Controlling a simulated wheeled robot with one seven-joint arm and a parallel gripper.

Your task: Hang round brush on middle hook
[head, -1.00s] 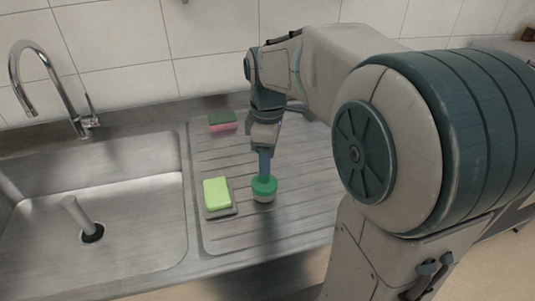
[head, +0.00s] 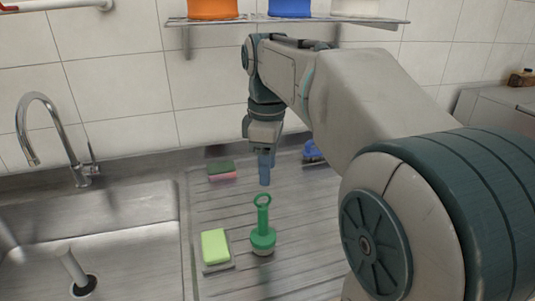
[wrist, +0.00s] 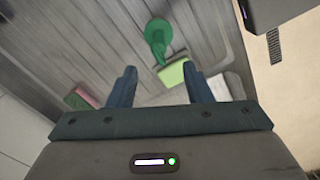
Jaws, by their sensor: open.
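The green round brush (head: 263,238) stands upright on the ribbed drainboard, its ring-topped handle pointing up and its pale bristles down. My gripper (head: 265,182) points down above the handle ring in the head view, apart from it and empty. In the wrist view the two blue fingers of my gripper (wrist: 160,69) are spread, and the green brush (wrist: 157,38) shows beyond them. No hook shows in either view.
A light green sponge on a dish (head: 215,247) lies left of the brush. A green-and-pink sponge (head: 221,171) and a blue object (head: 312,152) lie farther back. The sink (head: 110,225) and faucet (head: 50,135) are left. A wall shelf (head: 340,18) holds orange, blue and white containers.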

